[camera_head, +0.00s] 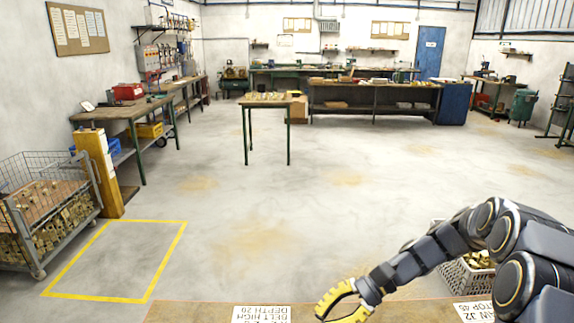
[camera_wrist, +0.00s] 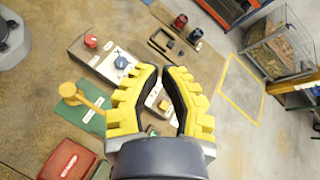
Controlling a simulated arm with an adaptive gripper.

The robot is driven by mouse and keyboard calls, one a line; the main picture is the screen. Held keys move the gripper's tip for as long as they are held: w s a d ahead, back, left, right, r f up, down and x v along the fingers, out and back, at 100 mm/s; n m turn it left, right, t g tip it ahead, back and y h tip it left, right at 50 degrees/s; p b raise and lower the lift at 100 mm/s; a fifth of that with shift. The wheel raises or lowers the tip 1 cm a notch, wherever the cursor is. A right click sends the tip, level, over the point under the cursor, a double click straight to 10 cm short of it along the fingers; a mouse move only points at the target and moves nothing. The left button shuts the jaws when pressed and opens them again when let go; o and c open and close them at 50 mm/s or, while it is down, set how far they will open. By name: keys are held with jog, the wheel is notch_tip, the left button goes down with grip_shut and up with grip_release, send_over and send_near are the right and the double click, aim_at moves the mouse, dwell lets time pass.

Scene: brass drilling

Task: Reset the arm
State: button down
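My gripper (camera_head: 336,312) has yellow ribbed fingers with dark inner pads. In the head view it hangs at the bottom, over the brown bench top (camera_head: 190,310), with my arm reaching in from the right. In the wrist view my gripper (camera_wrist: 162,70) points across the bench, its fingers apart with a gap between the tips. Nothing is held between them. Part of the panel area behind the fingers is hidden.
The wrist view shows a control box with a red knob (camera_wrist: 91,41) and blue knob (camera_wrist: 121,63), a yellow lever (camera_wrist: 72,93), a red box (camera_wrist: 68,160) and dark cups (camera_wrist: 180,21). A crate of brass parts (camera_head: 466,272) stands beside my arm. The floor ahead is open.

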jog(key=s+a+r+n+h, duration=0.1)
jog(key=s+r+n+h, duration=0.15)
jog(key=s, duration=0.45)
jog(key=s+a+r+n+h, duration=0.1)
jog(key=s+n+h, duration=0.25)
jog(key=s, duration=0.25)
jog(key=s+d+n+t+h, duration=0.1)
jog(key=s+d+n+h, duration=0.3)
jog(key=s, duration=0.6)
jog(key=shift+s+d+f+t+h, duration=0.2)
jog(key=shift+s+d+t+h, duration=0.2)
jog(key=shift+d+h, duration=0.45)
jog(key=shift+a, duration=0.15)
